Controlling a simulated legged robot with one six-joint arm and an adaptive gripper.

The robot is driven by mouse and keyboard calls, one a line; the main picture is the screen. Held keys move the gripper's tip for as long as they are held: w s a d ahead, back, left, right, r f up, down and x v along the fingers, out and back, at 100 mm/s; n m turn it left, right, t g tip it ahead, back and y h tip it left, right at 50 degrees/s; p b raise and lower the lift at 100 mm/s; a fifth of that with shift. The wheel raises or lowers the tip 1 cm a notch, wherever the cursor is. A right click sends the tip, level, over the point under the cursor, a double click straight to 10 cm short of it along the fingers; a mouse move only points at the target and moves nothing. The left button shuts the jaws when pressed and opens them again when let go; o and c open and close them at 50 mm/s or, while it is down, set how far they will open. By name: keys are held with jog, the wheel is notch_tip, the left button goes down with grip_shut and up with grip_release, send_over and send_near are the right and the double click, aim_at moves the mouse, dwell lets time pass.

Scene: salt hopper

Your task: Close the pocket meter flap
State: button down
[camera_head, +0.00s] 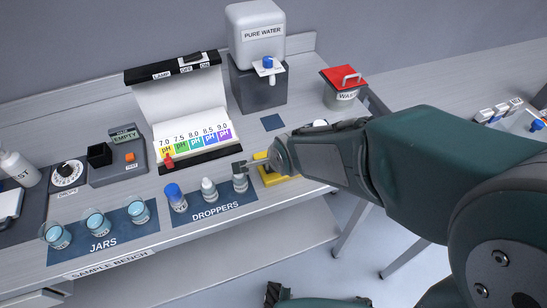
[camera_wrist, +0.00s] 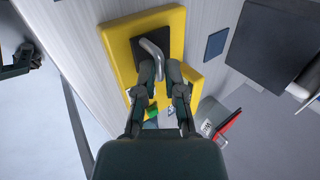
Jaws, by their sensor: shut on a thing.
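The yellow pocket meter (camera_head: 284,180) stands at the right end of the bench, partly hidden by my gripper (camera_head: 262,160). In the wrist view its yellow flap (camera_wrist: 116,48) fills the upper middle, with a dark square plate and a bent grey handle (camera_wrist: 151,47). More yellow casing shows behind and below the flap. My gripper (camera_wrist: 160,70) is shut on the lower end of the handle, with a finger on each side. The flap stands away from the casing; its exact angle is unclear.
The pH chart stand (camera_head: 180,100), the pure water dispenser (camera_head: 258,50) and the red-lidded waste bin (camera_head: 345,90) stand behind. The bench's front edge is close.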

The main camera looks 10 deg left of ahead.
jog(key=c, duration=0.7)
grip_release()
jog(key=shift+c, duration=0.2)
jog(key=v, duration=1.2)
jog(key=s+d+r+n+h, duration=0.1)
jog(key=s+d+n, duration=0.3)
jog(key=d, duration=0.6)
jog(key=s+d+r+n+h, duration=0.2)
jog(key=s+d+n, duration=0.2)
jog(key=d+n, duration=0.3)
jog(key=d, duration=0.3)
jog(key=shift+s+n+h, duration=0.2)
jog(key=shift+n+h, duration=0.1)
jog(key=shift+n, duration=0.1)
